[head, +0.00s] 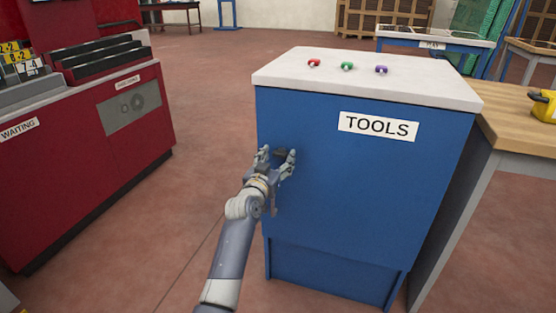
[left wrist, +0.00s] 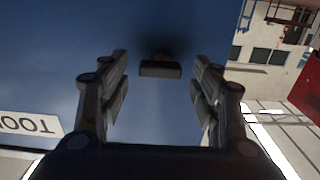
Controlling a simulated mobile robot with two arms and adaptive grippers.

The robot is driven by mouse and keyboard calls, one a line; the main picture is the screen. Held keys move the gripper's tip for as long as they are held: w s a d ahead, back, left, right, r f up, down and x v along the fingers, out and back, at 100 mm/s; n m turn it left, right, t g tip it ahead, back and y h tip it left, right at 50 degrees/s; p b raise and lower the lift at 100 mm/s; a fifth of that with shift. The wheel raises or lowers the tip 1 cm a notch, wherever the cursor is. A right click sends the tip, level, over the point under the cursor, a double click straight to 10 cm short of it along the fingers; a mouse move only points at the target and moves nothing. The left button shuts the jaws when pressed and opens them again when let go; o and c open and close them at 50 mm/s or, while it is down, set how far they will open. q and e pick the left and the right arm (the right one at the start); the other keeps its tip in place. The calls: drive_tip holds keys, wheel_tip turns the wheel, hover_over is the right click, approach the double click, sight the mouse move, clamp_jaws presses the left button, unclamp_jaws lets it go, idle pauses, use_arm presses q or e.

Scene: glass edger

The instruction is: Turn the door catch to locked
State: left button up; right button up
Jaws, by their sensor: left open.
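The blue cabinet (head: 350,190) carries a white TOOLS label (head: 378,126) on its front. A small dark catch (left wrist: 160,68) stands out from the blue face in the left wrist view. It lies crosswise in that picture, between and beyond my fingertips. In the head view the catch (head: 281,153) is partly hidden by my left gripper (head: 277,155), at the left part of the cabinet front. My left gripper is open, with a finger on either side of the catch and a gap to each. I cannot tell how deep the fingers reach around it. My right gripper is not in view.
Red, green and purple small items (head: 347,67) sit on the cabinet's white top. A red machine (head: 95,140) stands at left, with clear floor between it and the cabinet. A wooden bench (head: 520,130) adjoins at right, with a yellow tool (head: 545,106) on it.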

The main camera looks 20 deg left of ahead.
use_arm(q)
drive_tip(key=shift+w, duration=0.45)
drive_tip(key=c, duration=1.1)
drive_tip(key=shift+o, duration=0.2)
